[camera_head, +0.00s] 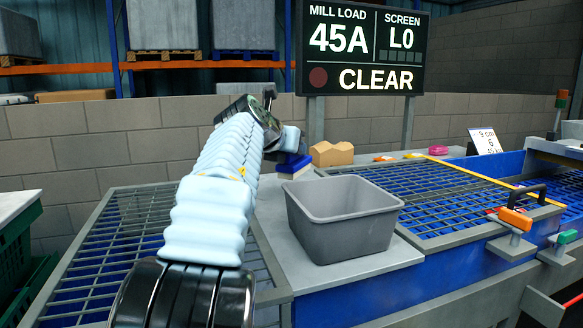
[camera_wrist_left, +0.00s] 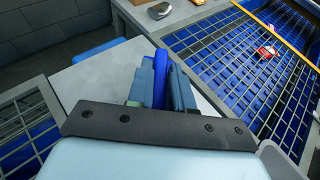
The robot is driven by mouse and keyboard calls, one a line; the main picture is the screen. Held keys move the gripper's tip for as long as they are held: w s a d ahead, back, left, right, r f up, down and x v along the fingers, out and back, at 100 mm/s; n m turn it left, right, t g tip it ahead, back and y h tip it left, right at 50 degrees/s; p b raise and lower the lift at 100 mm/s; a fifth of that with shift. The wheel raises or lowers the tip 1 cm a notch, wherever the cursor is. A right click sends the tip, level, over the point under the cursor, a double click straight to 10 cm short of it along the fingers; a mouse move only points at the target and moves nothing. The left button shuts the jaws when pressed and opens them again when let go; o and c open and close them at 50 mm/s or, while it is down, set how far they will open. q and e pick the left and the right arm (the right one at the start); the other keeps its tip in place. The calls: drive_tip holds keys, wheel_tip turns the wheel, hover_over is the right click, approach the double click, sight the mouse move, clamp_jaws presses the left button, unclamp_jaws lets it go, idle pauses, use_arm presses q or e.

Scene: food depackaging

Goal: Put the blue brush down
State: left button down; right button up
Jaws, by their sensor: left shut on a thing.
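My left gripper (camera_head: 290,140) reaches over the back of the grey counter, left of and behind the grey bin. It is shut on the blue brush; in the left wrist view a blue piece of the brush (camera_wrist_left: 160,66) stands between the two fingers (camera_wrist_left: 162,85). In the head view a dark blue block, the brush (camera_head: 293,163), shows just below the fingers, close to the counter top. I cannot tell whether it touches the counter. The fingers and arm hide part of the brush. My right gripper is in neither view.
A grey bin (camera_head: 343,213) stands on the counter (camera_head: 375,262). A tan block (camera_head: 332,153) lies behind it, right of the gripper. Blue-floored grids flank the counter. Small orange and pink items (camera_head: 438,150) lie at the back right. A sign reads CLEAR (camera_head: 362,50).

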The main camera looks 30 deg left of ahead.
use_arm(q)
drive_tip(key=shift+w+a+f, duration=0.45)
drive_tip(key=shift+w+f, duration=0.05)
drive_tip(key=shift+f, duration=0.3)
wheel_tip(320, 180, down, 4)
drive_tip(key=shift+w+a+r, duration=0.15)
drive_tip(key=shift+r, duration=0.05)
drive_tip(key=c, duration=1)
unclamp_jaws()
drive_tip(key=shift+r, duration=0.1)
drive_tip(key=shift+s+r, duration=0.1)
drive_tip(key=shift+s, duration=0.3)
drive_tip(key=b+v, duration=0.1)
drive_tip(key=v, duration=1)
drive_tip(key=shift+s, duration=0.1)
